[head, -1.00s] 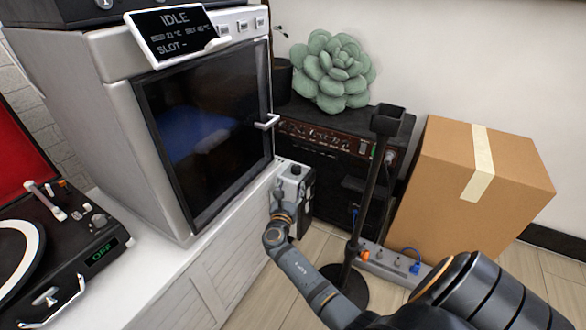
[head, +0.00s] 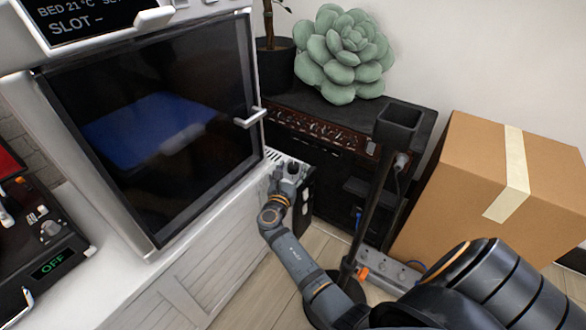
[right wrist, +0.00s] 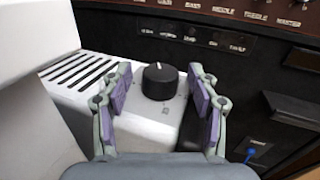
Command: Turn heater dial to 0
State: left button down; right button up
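The heater (right wrist: 148,124) is a white box with a slotted vent in its top, and it also shows in the head view (head: 272,158). Its dial (right wrist: 160,84) is a round black knob with a white pointer line directed toward the top of the right wrist view. My right gripper (right wrist: 160,98) is open, with one purple-padded finger to each side of the dial and a visible gap on both sides. In the head view my right gripper (head: 289,178) is over the heater's top, partly covering it. The scale marks are too small to read. My left gripper is not in view.
A black amplifier (head: 330,140) with a succulent plant (head: 342,52) on it stands behind the heater. A 3D printer (head: 160,120) is to the left. A black stand (head: 375,200), a power strip (head: 385,268) and a cardboard box (head: 465,175) are to the right.

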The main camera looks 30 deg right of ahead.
jog(key=c, duration=1.1)
jog(key=shift+o, duration=0.2)
jog(key=t+y+p, duration=0.1)
jog(key=n+y+p, duration=0.1)
jog(key=n+t+p, duration=0.1)
jog(key=shift+s+d+r+t+y, duration=0.2)
jog(key=shift+d+r+t+y, duration=0.1)
jog(key=shift+y, duration=0.1)
jog(key=shift+f+n+t+y, duration=0.2)
jog(key=shift+n+t+y, duration=0.2)
jog(key=shift+n+y, duration=0.25)
jog(key=shift+f+n+t+y, duration=0.1)
jog(key=shift+n+t+y, duration=0.45)
jog(key=shift+y, duration=0.3)
jog(key=o, duration=1.2)
jog(key=shift+c, duration=0.2)
